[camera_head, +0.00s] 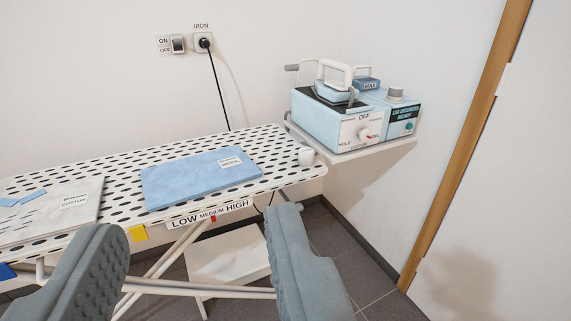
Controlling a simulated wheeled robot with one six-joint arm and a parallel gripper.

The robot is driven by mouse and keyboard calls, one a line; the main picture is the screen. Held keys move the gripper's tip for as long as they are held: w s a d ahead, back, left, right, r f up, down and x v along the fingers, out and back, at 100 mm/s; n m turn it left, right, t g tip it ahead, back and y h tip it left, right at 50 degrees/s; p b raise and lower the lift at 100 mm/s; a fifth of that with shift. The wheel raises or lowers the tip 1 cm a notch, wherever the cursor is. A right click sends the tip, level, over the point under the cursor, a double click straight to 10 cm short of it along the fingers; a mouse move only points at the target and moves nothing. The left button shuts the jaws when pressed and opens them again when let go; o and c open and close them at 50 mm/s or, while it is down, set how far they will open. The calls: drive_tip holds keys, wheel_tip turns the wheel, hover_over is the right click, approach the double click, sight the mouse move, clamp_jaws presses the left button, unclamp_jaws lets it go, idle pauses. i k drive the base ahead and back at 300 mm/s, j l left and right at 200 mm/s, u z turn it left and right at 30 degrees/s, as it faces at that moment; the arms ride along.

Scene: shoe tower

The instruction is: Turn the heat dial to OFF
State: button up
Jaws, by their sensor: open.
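A white dial (364,134) sits on the front panel of a light-blue steam station (318,118) at the upper right. The word OFF is printed above the dial, and HOLD is at its lower left. A red mark shows at the dial's lower right, away from OFF; the label there is too small to read surely. My gripper (194,222) is open and empty, its two grey fingers wide apart in the foreground. It is well short of the station, to the lower left of the dial.
An iron (337,88) rests on the station, which stands on a wall shelf (372,150). The perforated ironing board (120,160) holds folded blue cloth (200,177) and has a LOW MEDIUM HIGH strip (211,213). A plugged cord (218,90) hangs behind. A wooden door frame (465,145) stands right.

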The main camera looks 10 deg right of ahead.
sight(365, 134)
drive_tip(key=k+l+u, duration=0.1)
drive_tip(key=l+u, duration=0.35)
drive_tip(key=l, duration=1.3)
